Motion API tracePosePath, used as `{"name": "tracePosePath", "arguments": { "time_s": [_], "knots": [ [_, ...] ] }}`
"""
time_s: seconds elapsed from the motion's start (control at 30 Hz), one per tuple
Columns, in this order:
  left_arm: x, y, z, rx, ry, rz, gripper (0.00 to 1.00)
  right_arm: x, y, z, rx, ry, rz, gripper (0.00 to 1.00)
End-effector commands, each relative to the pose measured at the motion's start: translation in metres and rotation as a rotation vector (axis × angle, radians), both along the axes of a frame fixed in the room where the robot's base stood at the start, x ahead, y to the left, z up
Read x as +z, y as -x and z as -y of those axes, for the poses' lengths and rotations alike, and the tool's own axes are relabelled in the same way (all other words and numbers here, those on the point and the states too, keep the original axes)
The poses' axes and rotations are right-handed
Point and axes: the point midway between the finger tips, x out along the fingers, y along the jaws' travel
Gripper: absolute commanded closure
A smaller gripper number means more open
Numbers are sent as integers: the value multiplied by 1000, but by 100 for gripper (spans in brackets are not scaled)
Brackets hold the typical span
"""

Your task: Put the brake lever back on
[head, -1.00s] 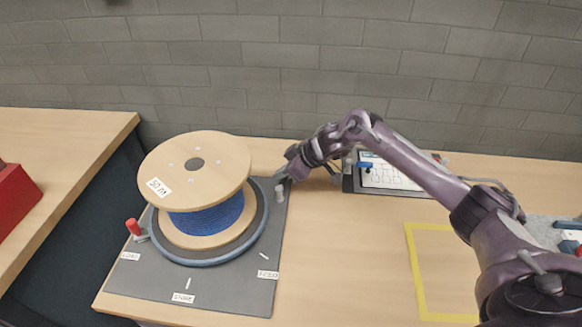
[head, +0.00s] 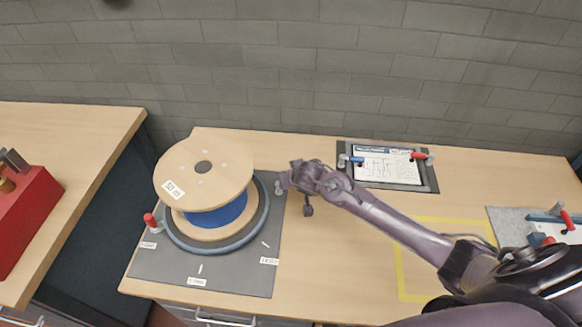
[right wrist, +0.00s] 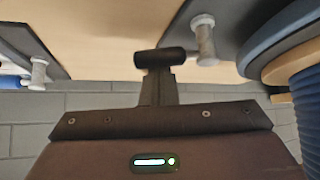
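My right gripper (head: 308,198) hangs down just to the right of the spool stand. In the right wrist view, my gripper (right wrist: 159,92) looks shut on a short black cylinder, which I take for the grip of the brake lever (right wrist: 155,57). The grip lies crosswise at the fingertips. A grey upright post (right wrist: 205,38) stands on the stand's dark plate, close beside the lever's end; in the head view the post (head: 278,188) is at the plate's back right corner. I cannot tell whether lever and post touch. My left gripper is not in view.
A wooden spool (head: 228,172) with blue cable stands on the dark plate (head: 240,281), with a red-handled lever (head: 150,221) at its left. A panel (head: 428,180) with blue and red handles lies behind right. A yellow-taped square (head: 402,275) is empty. A red box (head: 30,215) stands far left.

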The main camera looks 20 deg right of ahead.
Motion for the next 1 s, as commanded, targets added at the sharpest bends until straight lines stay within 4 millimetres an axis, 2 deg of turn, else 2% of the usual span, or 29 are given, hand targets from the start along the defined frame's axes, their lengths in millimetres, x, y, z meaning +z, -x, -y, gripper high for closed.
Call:
{"name": "tracePosePath", "arguments": {
  "time_s": [0.23,1.0],
  "knots": [
    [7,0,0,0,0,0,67,-1,11,-3,-195,-1,-5,100],
    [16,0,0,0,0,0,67,-2,22,-5,-185,2,-3,100]
  ]
}}
